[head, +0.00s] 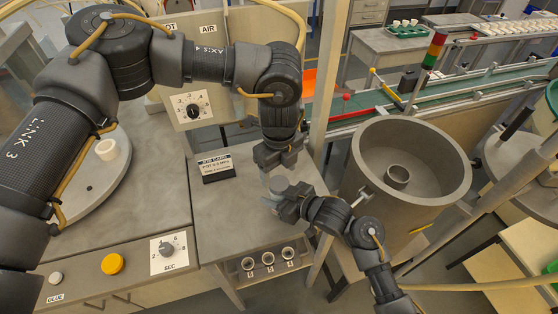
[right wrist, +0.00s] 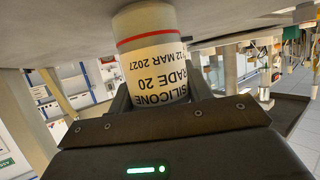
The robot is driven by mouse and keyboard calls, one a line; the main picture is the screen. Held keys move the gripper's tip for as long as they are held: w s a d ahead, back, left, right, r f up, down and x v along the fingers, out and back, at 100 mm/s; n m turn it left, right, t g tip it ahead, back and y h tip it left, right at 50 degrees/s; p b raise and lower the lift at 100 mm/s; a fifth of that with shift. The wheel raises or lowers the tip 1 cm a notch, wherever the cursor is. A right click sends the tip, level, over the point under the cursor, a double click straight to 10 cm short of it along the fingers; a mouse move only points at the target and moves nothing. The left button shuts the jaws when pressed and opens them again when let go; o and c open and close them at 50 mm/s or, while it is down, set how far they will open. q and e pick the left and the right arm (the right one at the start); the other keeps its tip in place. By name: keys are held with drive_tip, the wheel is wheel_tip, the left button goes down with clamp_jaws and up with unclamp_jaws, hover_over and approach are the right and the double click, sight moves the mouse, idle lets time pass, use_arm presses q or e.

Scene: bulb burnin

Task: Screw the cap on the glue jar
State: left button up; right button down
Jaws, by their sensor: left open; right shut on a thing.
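The glue jar (right wrist: 150,50) fills the upper middle of the right wrist view. It is pale, with a red band and an upside-down label reading "SILICONE" and "12 MAR 2027". My right gripper (right wrist: 160,98) is shut around its side, and the jar's far end meets the grey bench surface. In the head view, my right gripper (head: 284,202) is at the bench's right side, with a grey round top (head: 279,184) showing beside it. My left gripper (head: 272,172) is open, pointing down just above that top. I cannot tell whether the top is the cap.
A small sign (head: 215,165) stands on the grey bench (head: 225,212), whose front left is clear. A round plate (head: 93,185) with a white cup (head: 107,149) is at the left. A large grey drum (head: 420,200) stands close on the right. A thin post (head: 330,80) rises behind my grippers.

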sight(279, 183)
use_arm(q)
drive_tip(key=shift+f, duration=2.05)
drive_tip(key=c, duration=1)
drive_tip(key=m, duration=0.3)
drive_tip(key=shift+m, duration=0.3)
drive_tip(key=o, duration=1.1)
drive_tip(key=shift+r, duration=0.15)
